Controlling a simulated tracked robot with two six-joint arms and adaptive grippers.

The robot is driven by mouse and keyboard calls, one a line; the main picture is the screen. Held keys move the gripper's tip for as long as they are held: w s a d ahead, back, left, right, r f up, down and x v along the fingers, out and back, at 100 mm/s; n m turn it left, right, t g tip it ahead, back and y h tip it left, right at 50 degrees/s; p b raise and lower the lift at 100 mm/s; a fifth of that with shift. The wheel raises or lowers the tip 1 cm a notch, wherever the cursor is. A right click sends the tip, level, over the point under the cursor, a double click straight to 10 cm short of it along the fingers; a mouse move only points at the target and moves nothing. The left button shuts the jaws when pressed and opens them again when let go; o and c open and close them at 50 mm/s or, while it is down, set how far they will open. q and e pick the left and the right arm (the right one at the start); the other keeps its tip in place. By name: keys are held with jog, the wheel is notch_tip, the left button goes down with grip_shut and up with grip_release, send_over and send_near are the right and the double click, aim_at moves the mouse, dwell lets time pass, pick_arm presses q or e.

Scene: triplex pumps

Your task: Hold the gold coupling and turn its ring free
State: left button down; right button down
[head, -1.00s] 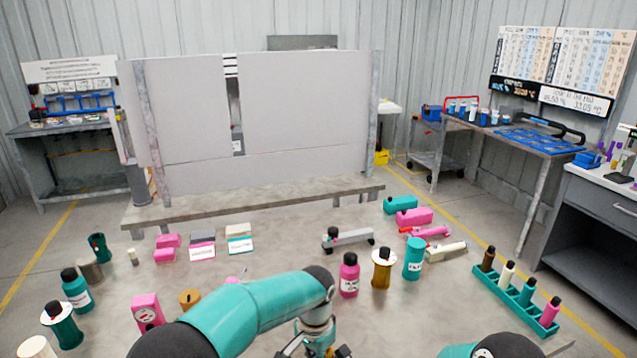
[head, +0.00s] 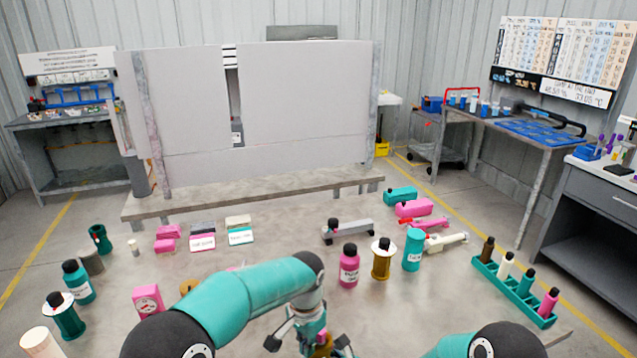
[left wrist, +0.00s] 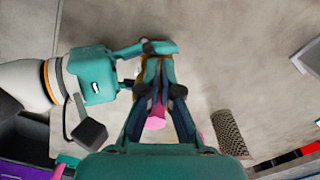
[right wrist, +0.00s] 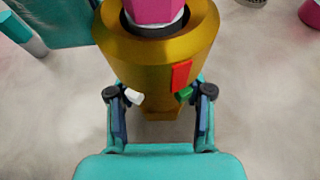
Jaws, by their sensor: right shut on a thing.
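The gold coupling (right wrist: 160,62) fills the top middle of the right wrist view, with a red tab on its side and a pink part (right wrist: 155,10) standing out of its top. My right gripper (right wrist: 160,96) is shut on the coupling's lower narrow part. In the left wrist view, my left gripper (left wrist: 158,82) has its fingers on either side of the pink part (left wrist: 155,119). The fingers hide most of the coupling there, and whether they touch it is unclear. In the head view, the left gripper (head: 312,343) is at the bottom edge, over a gold part (head: 324,350).
A pink bottle (head: 349,267), a gold bottle (head: 381,262) and a teal bottle (head: 413,250) stand beyond my grippers. A teal rack (head: 513,293) with several bottles is at right. More bottles and a pink block (head: 148,301) stand at left.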

pick_arm(q)
jog(key=shift+w+a, duration=0.25)
jog(key=shift+w, duration=0.35)
pick_arm(e)
jog(key=shift+s, duration=0.1)
pick_arm(q)
jog(key=shift+a, duration=0.1)
notch_tip(320, 180, up, 6)
jog(key=shift+s+a, duration=0.25)
jog(key=shift+a, duration=0.05)
dwell(0.7)
jog(key=shift+s+d, duration=0.1)
notch_tip(320, 180, down, 6)
jog(key=s+d, duration=0.1)
jog(key=d, duration=0.1)
jog(key=shift+s+d, duration=0.3)
jog(key=shift+s, duration=0.1)
dwell(0.4)
jog(key=shift+w, duration=0.2)
dwell(0.6)
